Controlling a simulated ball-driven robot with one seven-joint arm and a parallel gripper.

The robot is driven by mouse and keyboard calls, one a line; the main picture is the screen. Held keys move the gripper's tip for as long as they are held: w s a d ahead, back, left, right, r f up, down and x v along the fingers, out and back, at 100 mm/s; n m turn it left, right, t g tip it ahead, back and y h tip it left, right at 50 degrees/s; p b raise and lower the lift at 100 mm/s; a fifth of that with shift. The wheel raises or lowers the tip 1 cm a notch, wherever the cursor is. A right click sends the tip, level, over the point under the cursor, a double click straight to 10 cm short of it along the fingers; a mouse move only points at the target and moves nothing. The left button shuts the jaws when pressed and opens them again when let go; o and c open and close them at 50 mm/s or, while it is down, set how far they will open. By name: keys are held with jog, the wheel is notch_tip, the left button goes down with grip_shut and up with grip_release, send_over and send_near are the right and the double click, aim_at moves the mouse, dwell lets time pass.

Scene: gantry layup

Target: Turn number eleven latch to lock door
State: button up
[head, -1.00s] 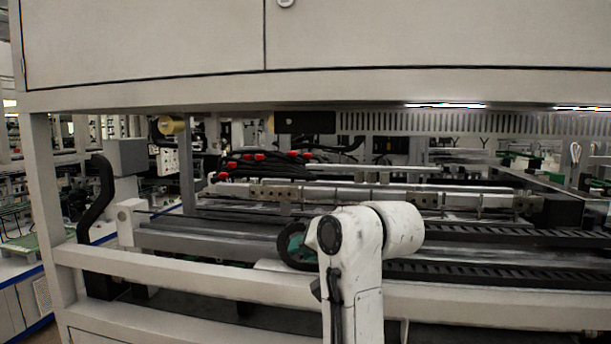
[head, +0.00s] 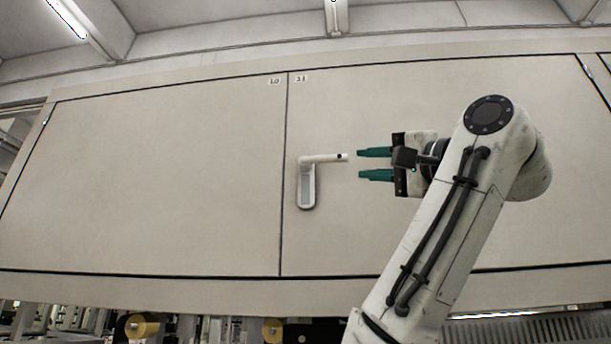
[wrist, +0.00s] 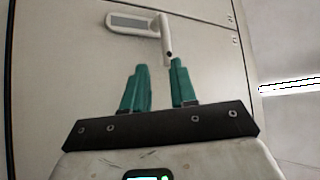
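A white latch (head: 307,183) is mounted on the right door panel (head: 430,85), beside the seam with the left panel. Its lever arm points right, roughly horizontal, and ends in a dark-tipped end. A small label (head: 300,79), which seems to read 11, is above it. My gripper (head: 360,164) is to the right of the lever end, its two green fingers apart with nothing between them. In the wrist view the latch (wrist: 130,24) is ahead of my gripper (wrist: 158,63). The lever end is close to the right fingertip there; whether they touch cannot be told.
The left door panel (head: 150,180) is flat and appears flush with the right one. Below the doors is an open machine bay with yellow-brown rollers (head: 140,326). A ceiling beam and lights are above. The door face around the latch is clear.

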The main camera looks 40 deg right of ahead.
aim_at(333, 159)
jog(key=p+x, duration=0.1)
jog(key=x, duration=0.2)
jog(key=p+x, duration=0.2)
jog(key=x, duration=0.2)
jog(key=p+x, duration=0.2)
jog(key=x, duration=0.2)
jog(key=shift+s+r, duration=0.1)
jog(key=shift+r, duration=0.35)
jog(key=shift+c, duration=0.4)
grip_shut()
